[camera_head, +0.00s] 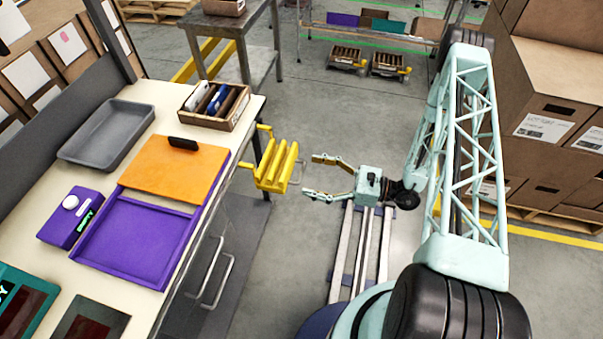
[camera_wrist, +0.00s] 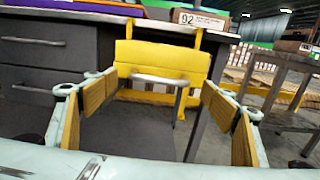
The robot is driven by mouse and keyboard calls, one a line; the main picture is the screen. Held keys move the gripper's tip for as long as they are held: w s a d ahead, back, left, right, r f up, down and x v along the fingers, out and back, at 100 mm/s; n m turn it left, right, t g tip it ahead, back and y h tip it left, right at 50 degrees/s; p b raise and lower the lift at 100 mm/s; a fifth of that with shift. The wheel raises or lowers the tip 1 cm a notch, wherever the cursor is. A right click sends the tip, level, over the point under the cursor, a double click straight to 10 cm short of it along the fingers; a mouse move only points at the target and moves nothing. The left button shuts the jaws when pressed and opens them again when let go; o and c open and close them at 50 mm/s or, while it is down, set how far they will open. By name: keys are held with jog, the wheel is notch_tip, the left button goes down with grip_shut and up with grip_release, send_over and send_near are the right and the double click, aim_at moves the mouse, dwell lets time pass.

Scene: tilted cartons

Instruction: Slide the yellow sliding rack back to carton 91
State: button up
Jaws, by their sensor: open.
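The yellow sliding rack (camera_head: 275,165) hangs at the right edge of the workbench, beside a carton (camera_head: 214,106) that stands on the bench. In the wrist view the yellow rack (camera_wrist: 165,58) is straight ahead, with a silver handle (camera_wrist: 152,79) on its front. The carton above it bears the label 92 (camera_wrist: 200,18). I cannot read a label 91 in either view. My gripper (camera_head: 312,175) is open and empty, to the right of the rack. Its fingers point at the rack and look apart from it. In the wrist view they flank the handle.
A grey tray (camera_head: 108,134), an orange panel (camera_head: 172,166) and a purple tray (camera_head: 137,242) lie on the bench. A metal table (camera_head: 234,22) stands behind. Small cartons with yellow parts (camera_head: 388,64) sit at the back. Stacked boxes (camera_head: 555,100) stand at right.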

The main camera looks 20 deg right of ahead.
aim_at(301, 172)
jog(key=shift+x, duration=1.95)
jog(key=c, duration=1.1)
